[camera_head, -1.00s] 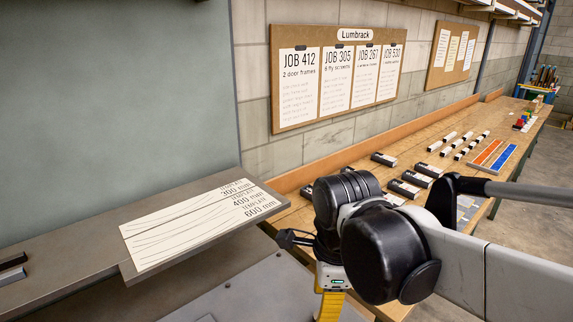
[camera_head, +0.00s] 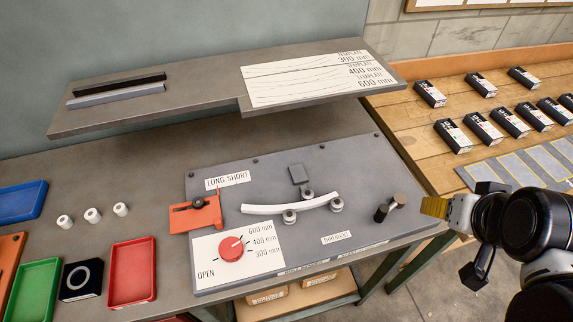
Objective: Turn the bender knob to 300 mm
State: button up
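The bender knob (camera_head: 231,249) is a round red knob on a white dial plate (camera_head: 208,279) at the front left of the bender plate. Its white mark points up and right, towards the 600 mm and 400 mm labels; I cannot tell exactly which. The 300 mm label (camera_head: 267,252) is the lowest on the right, and OPEN is at lower left. My gripper (camera_head: 438,207), with yellow at its end, is beyond the plate's right edge, well apart from the knob. I cannot see whether its fingers are apart.
Trays and white rollers lie left. A shelf (camera_head: 200,110) overhangs the back. Black boxes fill the right bench.

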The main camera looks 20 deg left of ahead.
aim_at(231, 249)
jog(key=u, duration=0.75)
